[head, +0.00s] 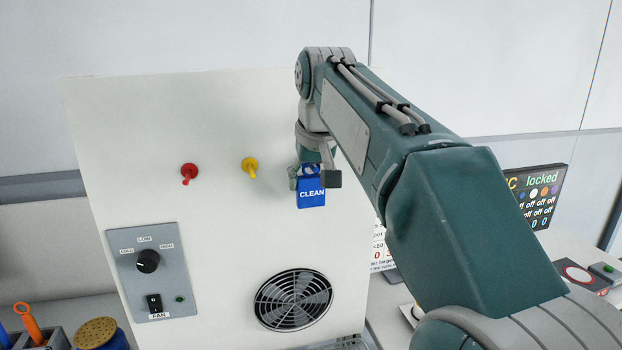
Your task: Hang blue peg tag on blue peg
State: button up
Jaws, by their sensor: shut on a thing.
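The blue tag (311,200), marked CLEAN, hangs upright at the front of the white panel (230,120). My gripper (313,179) is shut on the tag's upper part, with a fingertip on either side of it. Some blue shows between the fingers just above the lettering. I cannot tell whether it is the tag's top or the blue peg. No blue peg can be made out clearly; my gripper and wrist cover that part of the panel. I cannot tell whether the tag is around a peg or only held.
A red peg (188,173) and a yellow peg (250,166) stick out of the panel to the left. Below are a control box (149,272) with a knob and switch, and a round fan grille (293,300). A screen (538,195) stands at the right.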

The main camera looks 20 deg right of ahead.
dwell(0.4)
jog(key=o, duration=1.1)
jog(key=v, duration=1.2)
jog(key=shift+t, duration=0.5)
jog(key=s+f, duration=0.6)
jog(key=f, duration=0.4)
jog(key=s+f, duration=0.7)
jog(key=f, duration=0.4)
jog(key=s+f, duration=0.7)
jog(key=f, duration=0.4)
jog(key=shift+s+f, duration=0.15)
jog(key=shift+f, duration=0.1)
